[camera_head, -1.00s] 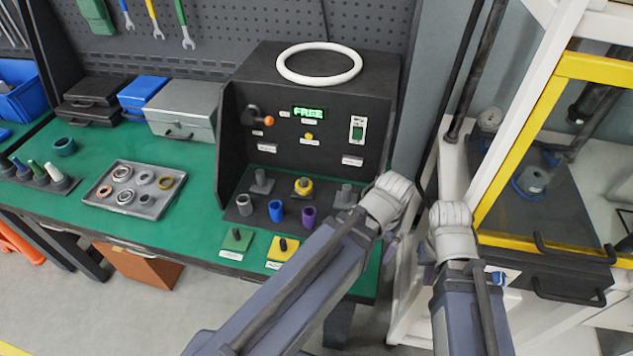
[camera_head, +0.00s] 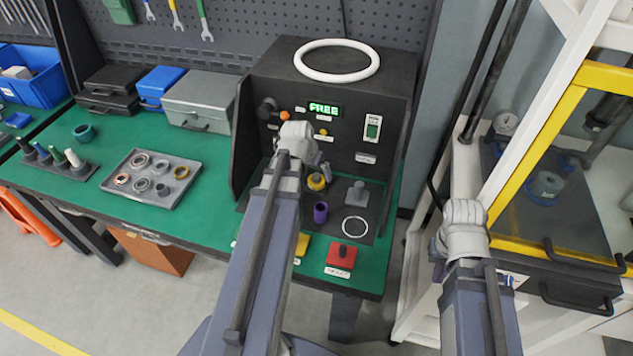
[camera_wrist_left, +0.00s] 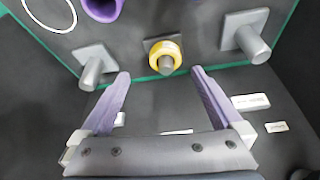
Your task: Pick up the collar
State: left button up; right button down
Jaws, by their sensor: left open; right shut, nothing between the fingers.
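A yellow ring-shaped collar (camera_head: 317,182) sits around the middle grey post on the dark test fixture. It also shows in the left wrist view (camera_wrist_left: 163,52). My left gripper (camera_wrist_left: 160,80) is open and empty, its purple fingers spread to either side of the collar's line and apart from it. In the head view the left gripper (camera_head: 296,150) is over the fixture, and its arm hides the fingertips. My right gripper (camera_head: 463,232) is shut and empty in front of the white frame at the right; its fingers are mostly hidden.
Bare grey posts stand on both sides; the right one (camera_head: 357,193) is clear. A purple sleeve (camera_head: 320,212) and a thin white ring (camera_head: 355,226) are on the fixture base. A red pad (camera_head: 341,256) lies in front. A tray of rings (camera_head: 150,197) is left.

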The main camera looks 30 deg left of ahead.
aim_at(315, 177)
pick_arm(q)
jog(key=b+x, duration=0.2)
jog(key=shift+w+a+f, duration=0.2)
jog(key=shift+a+f, duration=0.1)
jog(key=b+x, duration=0.5)
jog(key=shift+w+a, duration=0.25)
jog(key=shift+w, duration=0.05)
jog(key=shift+r, duration=0.1)
jog(key=shift+c, duration=0.5)
grip_shut()
